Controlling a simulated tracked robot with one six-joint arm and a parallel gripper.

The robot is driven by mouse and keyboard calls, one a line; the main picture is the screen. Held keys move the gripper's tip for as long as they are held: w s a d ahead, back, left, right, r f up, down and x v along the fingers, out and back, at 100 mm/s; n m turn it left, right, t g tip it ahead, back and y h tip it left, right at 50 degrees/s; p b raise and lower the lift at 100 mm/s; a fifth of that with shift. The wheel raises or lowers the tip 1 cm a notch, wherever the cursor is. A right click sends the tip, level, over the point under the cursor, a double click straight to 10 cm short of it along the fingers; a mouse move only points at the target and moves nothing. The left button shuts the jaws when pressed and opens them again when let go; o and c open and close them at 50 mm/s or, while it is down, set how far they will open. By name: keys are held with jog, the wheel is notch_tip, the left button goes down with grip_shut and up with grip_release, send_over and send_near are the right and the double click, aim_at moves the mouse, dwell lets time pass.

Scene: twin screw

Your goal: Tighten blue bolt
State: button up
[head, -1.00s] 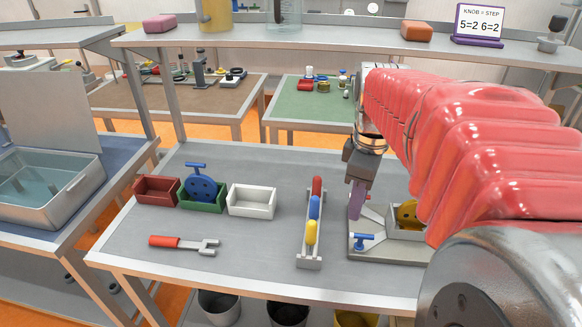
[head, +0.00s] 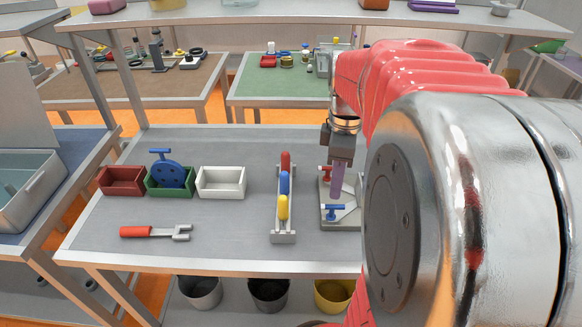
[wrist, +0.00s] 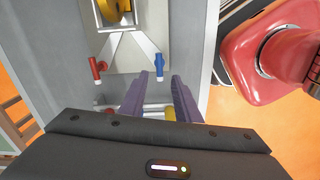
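The blue bolt (head: 335,209) with a T-shaped handle stands at the near side of a grey fixture (head: 343,225). It also shows in the wrist view (wrist: 159,66), just beyond the fingertips and roughly between their lines. A red bolt (head: 326,172) sits on the fixture's far side and shows left of the blue one in the wrist view (wrist: 97,68). My gripper (head: 336,194) points down over the fixture, close behind the blue bolt. Its two purple fingers (wrist: 160,77) are apart with nothing held between them. Contact with the bolt cannot be told.
A yellow wheel (wrist: 113,12) sits in the fixture. Left of the fixture stands a rack with red, blue and yellow pieces (head: 284,184). Red (head: 122,181), green (head: 168,188) and white (head: 221,182) bins and a red-handled fork tool (head: 154,232) lie farther left.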

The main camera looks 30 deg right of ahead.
aim_at(333, 206)
notch_tip(333, 206, down, 10)
jog(key=shift+f, duration=0.1)
dwell(0.4)
jog(key=shift+c, duration=0.3)
